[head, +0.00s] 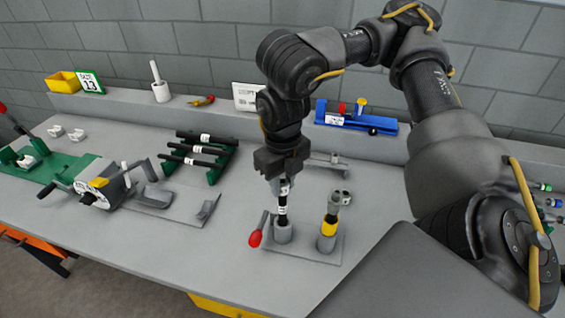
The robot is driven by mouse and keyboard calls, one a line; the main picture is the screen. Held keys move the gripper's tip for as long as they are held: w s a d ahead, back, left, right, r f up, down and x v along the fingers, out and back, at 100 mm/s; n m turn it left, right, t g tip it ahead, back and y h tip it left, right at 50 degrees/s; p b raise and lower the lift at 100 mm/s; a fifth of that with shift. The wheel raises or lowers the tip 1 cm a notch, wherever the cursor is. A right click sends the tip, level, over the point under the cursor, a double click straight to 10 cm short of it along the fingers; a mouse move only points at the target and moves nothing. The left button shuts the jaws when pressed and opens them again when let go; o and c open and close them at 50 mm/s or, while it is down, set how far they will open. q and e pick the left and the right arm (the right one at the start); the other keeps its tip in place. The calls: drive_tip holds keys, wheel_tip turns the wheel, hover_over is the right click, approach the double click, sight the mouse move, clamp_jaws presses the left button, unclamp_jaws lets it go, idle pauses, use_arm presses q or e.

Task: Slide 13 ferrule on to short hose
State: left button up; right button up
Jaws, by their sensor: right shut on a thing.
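My right gripper (281,176) comes down from above and is shut on a small grey ferrule (285,188) with a pale mark, mostly hidden by the fingers. The short black hose (282,207) with a white label stands upright in a grey round holder (283,233), directly below the gripper. The ferrule is in line with the hose top; I cannot tell how far it is over the hose. A green and white sign (90,83) reads 13. My left gripper is not in view.
A red-knobbed lever (255,237) is beside the holder. A post with a yellow band (328,228) stands close right. A green rack (217,170) with labelled black hoses and a crimper-like machine (100,188) are to the left. A blue tool (355,121) is behind.

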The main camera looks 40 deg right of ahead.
drive_tip(key=shift+f, duration=0.5)
drive_tip(key=o, duration=1.1)
drive_tip(key=shift+c, duration=0.2)
drive_tip(key=shift+r, duration=0.1)
wheel_tip(320, 180, up, 11)
